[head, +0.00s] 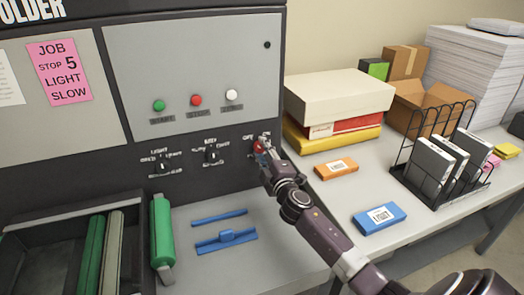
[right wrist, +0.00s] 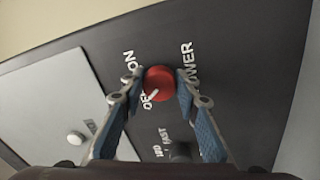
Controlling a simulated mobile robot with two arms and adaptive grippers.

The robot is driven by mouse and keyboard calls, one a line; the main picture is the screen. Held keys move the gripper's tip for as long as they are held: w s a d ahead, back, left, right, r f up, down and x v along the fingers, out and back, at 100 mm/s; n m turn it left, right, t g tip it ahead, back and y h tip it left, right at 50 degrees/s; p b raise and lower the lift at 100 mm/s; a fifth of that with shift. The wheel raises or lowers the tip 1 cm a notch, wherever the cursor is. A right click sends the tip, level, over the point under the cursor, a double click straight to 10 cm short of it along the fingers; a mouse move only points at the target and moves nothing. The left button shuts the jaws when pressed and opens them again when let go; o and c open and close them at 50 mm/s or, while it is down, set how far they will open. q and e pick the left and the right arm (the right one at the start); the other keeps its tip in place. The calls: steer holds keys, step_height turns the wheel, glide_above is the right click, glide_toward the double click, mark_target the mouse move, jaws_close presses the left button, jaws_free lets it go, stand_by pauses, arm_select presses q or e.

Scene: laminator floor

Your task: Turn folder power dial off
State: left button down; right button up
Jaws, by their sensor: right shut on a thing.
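The red power dial (head: 259,147) is on the folder's dark lower panel, at its right end. In the right wrist view the red dial (right wrist: 159,82) sits between my fingertips, and its white pointer mark lies on the side towards the OFF lettering (right wrist: 147,100). The ON lettering (right wrist: 128,66) and POWER lettering (right wrist: 187,60) are beside it; this view is turned. My right gripper (head: 264,154) is shut on the dial, with one finger on each side; it also shows in the right wrist view (right wrist: 159,86). My left gripper is not in view.
Two black dials (head: 211,154) (head: 163,167) are left of the red one. Green, red and white buttons (head: 196,100) are above. A green roller (head: 161,232) and blue parts (head: 226,240) lie below. Boxes (head: 338,98) and a wire rack (head: 440,160) stand on the table at right.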

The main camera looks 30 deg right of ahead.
steer(key=shift+n, duration=0.9)
steer(key=o, duration=1.2)
steer(key=shift+a, duration=0.1)
steer(key=shift+c, duration=0.2)
steer(key=v, duration=1.2)
